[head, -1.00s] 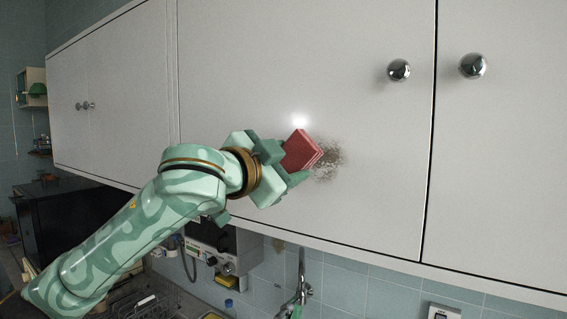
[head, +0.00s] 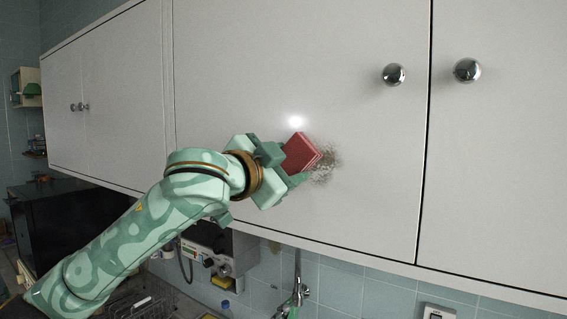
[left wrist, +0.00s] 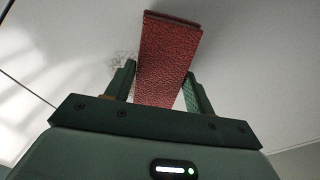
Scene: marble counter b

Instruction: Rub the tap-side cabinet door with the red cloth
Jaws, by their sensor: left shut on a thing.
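The red cloth (head: 301,153) is a folded, flat pad held in my left gripper (head: 281,160). The left wrist view shows the cloth (left wrist: 165,62) between the two fingers of the gripper (left wrist: 158,88). The white cabinet door (head: 300,70) above the tap has a grey-brown speckled smudge (head: 326,166) just right of the cloth. The cloth is at the door's face beside the smudge and hides part of it; I cannot tell whether it touches the door. My right gripper is not in view.
Round metal knobs sit on this door (head: 394,74) and the door to its right (head: 467,70). The tap (head: 299,290) is below the cabinet. A dish rack (head: 140,300) stands at lower left. The door's face above the cloth is clear.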

